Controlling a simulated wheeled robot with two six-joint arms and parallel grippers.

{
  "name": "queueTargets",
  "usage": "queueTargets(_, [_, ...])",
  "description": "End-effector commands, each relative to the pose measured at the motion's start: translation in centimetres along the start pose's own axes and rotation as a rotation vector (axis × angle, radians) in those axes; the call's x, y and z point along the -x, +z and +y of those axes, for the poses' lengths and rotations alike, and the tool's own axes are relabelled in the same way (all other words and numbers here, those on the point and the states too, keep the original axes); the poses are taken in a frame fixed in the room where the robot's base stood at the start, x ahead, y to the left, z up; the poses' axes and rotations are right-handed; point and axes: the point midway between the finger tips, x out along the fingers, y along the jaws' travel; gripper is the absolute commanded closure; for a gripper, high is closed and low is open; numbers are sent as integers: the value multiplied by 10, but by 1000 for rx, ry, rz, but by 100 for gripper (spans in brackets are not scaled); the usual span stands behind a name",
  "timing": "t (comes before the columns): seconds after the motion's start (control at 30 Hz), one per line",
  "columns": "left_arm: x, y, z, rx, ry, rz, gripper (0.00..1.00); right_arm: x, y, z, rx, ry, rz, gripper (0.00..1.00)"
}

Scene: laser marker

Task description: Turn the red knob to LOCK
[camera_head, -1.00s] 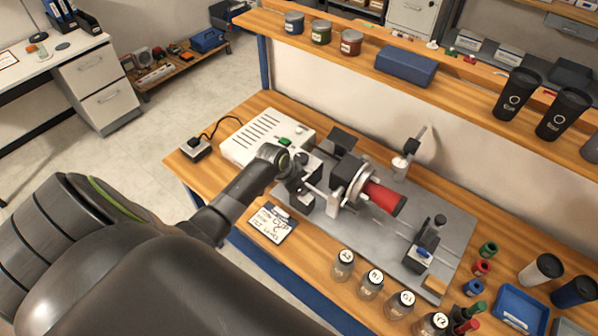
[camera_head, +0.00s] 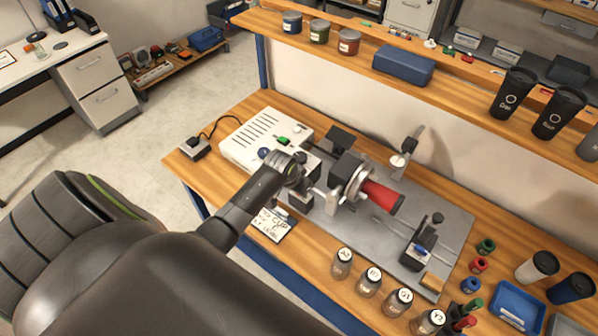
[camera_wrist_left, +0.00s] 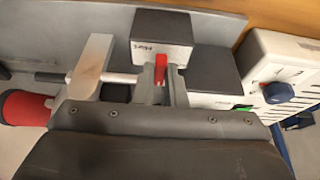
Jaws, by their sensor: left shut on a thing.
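The red knob (camera_wrist_left: 160,68) is a small upright bar on the light face of a dark-topped block (camera_wrist_left: 163,25) in the left wrist view. Small lettering beside it is too small to read surely. My left gripper (camera_wrist_left: 161,88) is shut on the red knob, one finger on each side. In the head view my left gripper (camera_head: 303,190) reaches the block beside the clamp fixture, and the arm hides the knob there. My right gripper is not in view.
A white box with a blue knob (camera_wrist_left: 278,92) stands beside the fixture. A red cylinder (camera_head: 382,196) sits in the fixture's round chuck. Labelled jars (camera_head: 369,282) line the front edge. A note card (camera_head: 272,225) lies by the arm.

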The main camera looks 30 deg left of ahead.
Motion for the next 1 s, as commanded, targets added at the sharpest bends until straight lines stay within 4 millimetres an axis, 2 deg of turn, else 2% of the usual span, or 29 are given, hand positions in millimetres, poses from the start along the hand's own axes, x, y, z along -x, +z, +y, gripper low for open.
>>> queueTargets(0.2, [1, -1, 0, 1, -1, 3, 100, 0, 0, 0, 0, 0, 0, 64])
queueTargets(0.23, [1, -1, 0, 1, -1, 3, 85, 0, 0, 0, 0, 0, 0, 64])
queueTargets(0.3, [1, -1, 0, 0, -1, 3, 80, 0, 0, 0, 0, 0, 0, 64])
queueTargets(0.67, [3, 0, 0, 0, 0, 2, 80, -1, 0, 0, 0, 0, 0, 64])
queueTargets(0.87, [22, -1, 0, -2, 0, 5, 80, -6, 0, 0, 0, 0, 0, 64])
queueTargets(1.0, [43, -1, -1, -1, -1, 4, 80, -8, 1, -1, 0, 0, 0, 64])
